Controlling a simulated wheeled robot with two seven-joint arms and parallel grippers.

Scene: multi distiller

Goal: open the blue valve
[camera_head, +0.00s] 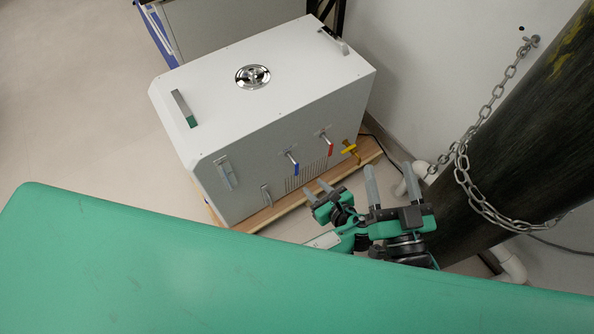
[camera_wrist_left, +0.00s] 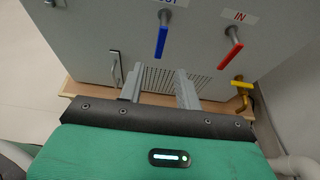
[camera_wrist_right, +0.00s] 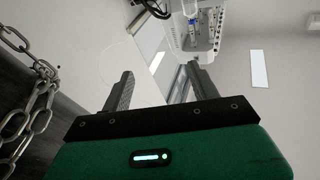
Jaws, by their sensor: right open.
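The blue valve (camera_head: 295,167) is a lever handle on the front of the white distiller box (camera_head: 232,180). In the left wrist view the blue handle (camera_wrist_left: 161,41) hangs down from its pipe, just beyond my left fingers. My left gripper (camera_head: 318,190) is open and empty, below and slightly right of the blue valve in the head view. In the left wrist view its fingers (camera_wrist_left: 158,75) stand apart with the distiller's vent between them. My right gripper (camera_head: 394,175) is open and empty, farther right, facing away from the distiller in its wrist view (camera_wrist_right: 160,75).
A red valve (camera_head: 330,148), labelled IN, and a yellow valve (camera_head: 349,147) sit right of the blue one. The distiller stands on a wooden base (camera_head: 279,209). A dark cylinder (camera_head: 500,140) with a chain (camera_head: 462,170) stands at the right.

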